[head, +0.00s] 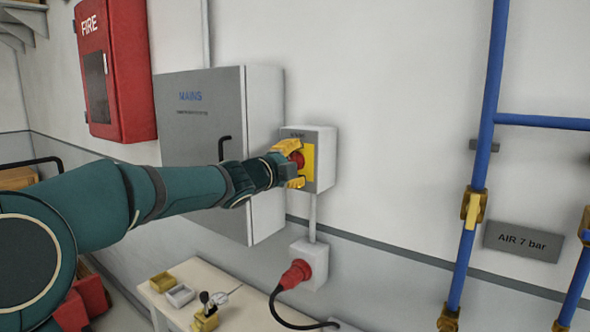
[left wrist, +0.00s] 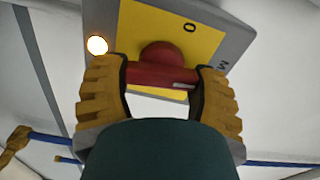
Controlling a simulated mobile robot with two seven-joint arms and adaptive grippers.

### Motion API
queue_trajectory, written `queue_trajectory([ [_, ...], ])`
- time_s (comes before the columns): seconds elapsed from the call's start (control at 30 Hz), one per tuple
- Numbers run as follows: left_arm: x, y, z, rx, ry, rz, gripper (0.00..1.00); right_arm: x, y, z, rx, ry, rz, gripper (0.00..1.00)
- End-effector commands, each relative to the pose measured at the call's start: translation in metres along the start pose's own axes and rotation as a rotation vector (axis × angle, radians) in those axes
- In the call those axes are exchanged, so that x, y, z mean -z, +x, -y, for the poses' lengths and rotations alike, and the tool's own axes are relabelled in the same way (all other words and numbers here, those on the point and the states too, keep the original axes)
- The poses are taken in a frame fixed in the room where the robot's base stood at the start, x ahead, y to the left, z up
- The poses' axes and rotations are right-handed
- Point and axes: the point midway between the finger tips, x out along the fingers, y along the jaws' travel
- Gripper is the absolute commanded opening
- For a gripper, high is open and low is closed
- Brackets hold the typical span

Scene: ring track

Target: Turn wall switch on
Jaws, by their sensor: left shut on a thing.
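The wall switch (head: 326,168) is a light grey box on the wall with a yellow plate, right of the grey mains cabinet. In the left wrist view its yellow plate (left wrist: 205,38) bears an "O", and a red rotary handle (left wrist: 160,73) stands out from it. A round lamp (left wrist: 97,45) on the box glows pale. My left gripper (head: 291,166) reaches the front of the switch, its yellow fingers on either side of the red handle. It is shut on that handle. My left gripper partly hides the handle in the head view. My right gripper is not in view.
The mains cabinet (head: 205,140) stands just left of the switch, and a red fire box (head: 118,70) hangs further left. A red plug (head: 296,273) is in a socket below. Blue pipes (head: 484,130) run at right. A bench (head: 235,300) holds small bins.

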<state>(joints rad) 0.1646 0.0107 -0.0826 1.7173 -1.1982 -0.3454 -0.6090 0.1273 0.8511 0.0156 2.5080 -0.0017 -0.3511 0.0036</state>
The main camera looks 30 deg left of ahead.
Motion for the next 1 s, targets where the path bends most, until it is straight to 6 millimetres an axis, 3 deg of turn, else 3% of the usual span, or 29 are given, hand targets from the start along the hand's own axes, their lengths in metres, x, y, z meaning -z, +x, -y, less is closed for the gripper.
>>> queue_trajectory([
  [0.3, -0.0010, 0.0001, -0.0049, -0.007, 0.128, 0.002, 0.27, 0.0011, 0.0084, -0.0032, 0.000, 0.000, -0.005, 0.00],
  [0.87, -0.0008, 0.0002, -0.0050, -0.008, 0.158, 0.001, 0.27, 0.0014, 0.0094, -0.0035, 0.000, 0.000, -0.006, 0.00],
  [0.9, -0.0007, 0.0003, -0.0049, -0.008, 0.158, 0.001, 0.76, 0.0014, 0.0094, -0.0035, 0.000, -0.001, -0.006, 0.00],
  [0.97, -0.0007, 0.0002, -0.0044, -0.007, 0.157, 0.001, 0.96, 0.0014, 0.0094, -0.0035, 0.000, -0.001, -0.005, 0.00],
  [1.0, -0.0006, 0.0002, -0.0041, -0.006, 0.157, 0.001, 0.96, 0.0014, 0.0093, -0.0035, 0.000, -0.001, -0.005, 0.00],
])
